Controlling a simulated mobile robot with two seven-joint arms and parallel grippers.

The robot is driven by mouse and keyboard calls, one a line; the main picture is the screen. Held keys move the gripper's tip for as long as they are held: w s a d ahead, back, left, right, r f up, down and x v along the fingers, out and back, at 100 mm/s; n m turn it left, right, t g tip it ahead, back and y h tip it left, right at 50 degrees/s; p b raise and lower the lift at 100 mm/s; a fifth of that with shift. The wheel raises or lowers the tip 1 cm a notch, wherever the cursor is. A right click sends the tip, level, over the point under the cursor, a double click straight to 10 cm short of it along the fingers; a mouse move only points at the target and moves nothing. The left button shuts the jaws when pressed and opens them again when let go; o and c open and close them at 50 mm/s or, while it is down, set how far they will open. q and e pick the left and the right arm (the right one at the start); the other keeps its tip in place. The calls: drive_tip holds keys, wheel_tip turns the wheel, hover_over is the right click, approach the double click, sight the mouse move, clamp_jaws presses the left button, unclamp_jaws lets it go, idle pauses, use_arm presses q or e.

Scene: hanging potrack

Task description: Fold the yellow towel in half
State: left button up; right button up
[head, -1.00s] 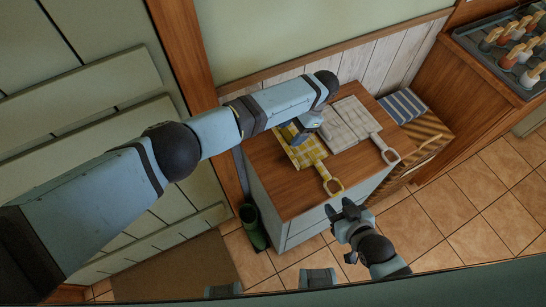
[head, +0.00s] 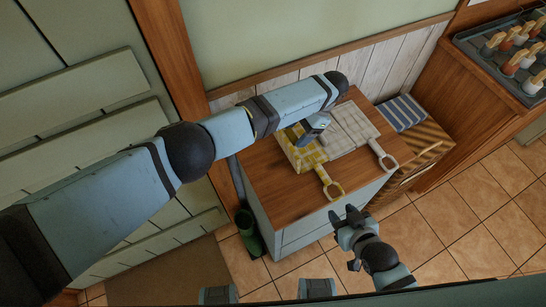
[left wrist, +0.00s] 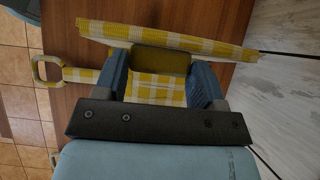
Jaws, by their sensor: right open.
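The yellow-and-white checked towel (head: 307,158) lies on the wooden cabinet top, with a yellow ring handle (head: 334,191) at its near end. My left gripper (head: 310,134) is low over the towel's far part, partly hidden by the arm. In the left wrist view, its blue fingers (left wrist: 160,78) stand apart on either side of a dark olive piece that seems part of the towel (left wrist: 160,84). One towel edge stands raised beyond the fingertips, while a flat part lies below. My right gripper (head: 345,217) is open and empty in front of the cabinet.
A white checked towel (head: 350,128) with a ring handle lies right beside the yellow one. The wooden cabinet top (head: 285,197) is bare at its left front. Striped blue cloth (head: 402,110) lies on a woven box to the right. A green boot-like item (head: 247,232) stands at the cabinet's left foot.

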use_arm(q)
drive_tip(key=o, duration=0.6)
drive_tip(key=shift+s+a, duration=0.1)
drive_tip(key=shift+a, duration=0.1)
drive_tip(key=shift+o, duration=0.2)
drive_tip(key=d+b, duration=0.1)
drive_tip(key=b, duration=0.2)
drive_tip(key=w+d+b, duration=0.1)
drive_tip(key=d+b, duration=0.1)
drive_tip(key=b, duration=0.2)
drive_tip(key=w+d+b, duration=0.1)
drive_tip(key=b, duration=0.2)
drive_tip(key=shift+d+r, duration=0.35)
use_arm(e)
wheel_tip(320, 180, down, 9)
drive_tip(key=a, duration=0.1)
drive_tip(key=shift+f, duration=0.2)
use_arm(q)
drive_tip(key=shift+r, duration=0.15)
use_arm(e)
drive_tip(key=shift+w+r, duration=0.1)
drive_tip(key=shift+r, duration=0.2)
use_arm(q)
wheel_tip(320, 180, up, 8)
drive_tip(key=p, duration=0.7)
drive_tip(key=shift+p, duration=0.4)
use_arm(e)
wheel_tip(320, 180, up, 6)
drive_tip(key=shift+s+d+r, duration=0.15)
drive_tip(key=shift+s+r, duration=0.1)
